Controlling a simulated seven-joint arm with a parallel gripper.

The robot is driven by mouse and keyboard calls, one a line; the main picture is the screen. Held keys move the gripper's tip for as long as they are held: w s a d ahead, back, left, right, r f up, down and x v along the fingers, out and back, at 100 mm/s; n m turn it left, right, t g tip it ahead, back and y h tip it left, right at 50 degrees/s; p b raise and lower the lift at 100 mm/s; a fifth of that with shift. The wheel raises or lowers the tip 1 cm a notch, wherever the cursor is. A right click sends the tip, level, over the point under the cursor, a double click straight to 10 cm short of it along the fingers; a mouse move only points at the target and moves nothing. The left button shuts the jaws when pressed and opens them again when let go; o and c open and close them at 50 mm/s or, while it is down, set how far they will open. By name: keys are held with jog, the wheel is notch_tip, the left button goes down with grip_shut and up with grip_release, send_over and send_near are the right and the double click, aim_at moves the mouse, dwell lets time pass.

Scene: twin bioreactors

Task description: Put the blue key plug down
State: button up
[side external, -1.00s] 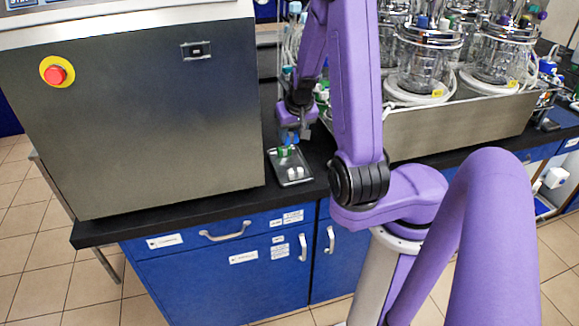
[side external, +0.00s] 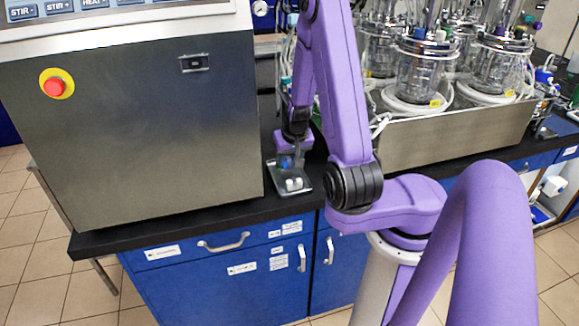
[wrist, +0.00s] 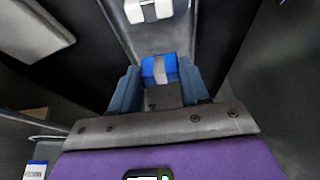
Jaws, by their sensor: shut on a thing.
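The blue key plug (wrist: 158,68) is a blue block with a pale stripe, between the two fingers of my gripper (wrist: 157,88) in the wrist view. In the side external view my gripper (side external: 287,164) is low over the small metal tray (side external: 304,187), with a bit of the blue plug (side external: 285,161) showing. My gripper is shut on the plug. The plug is over or at the tray surface; I cannot tell if its underside touches.
The large steel cabinet (side external: 130,130) with a red button (side external: 55,86) stands close on the left. Glass vessels (side external: 418,70) stand in a steel trough (side external: 450,135) on the right. The black bench's front edge (side external: 200,219) lies just in front of the tray.

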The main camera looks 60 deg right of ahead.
aim_at(289, 167)
jog(key=shift+f, duration=1.65)
jog(key=shift+f, duration=0.25)
jog(key=o, duration=1.3)
jog(key=shift+r, duration=0.7)
jog(key=shift+v, duration=5.6)
jog(key=shift+s, duration=0.1)
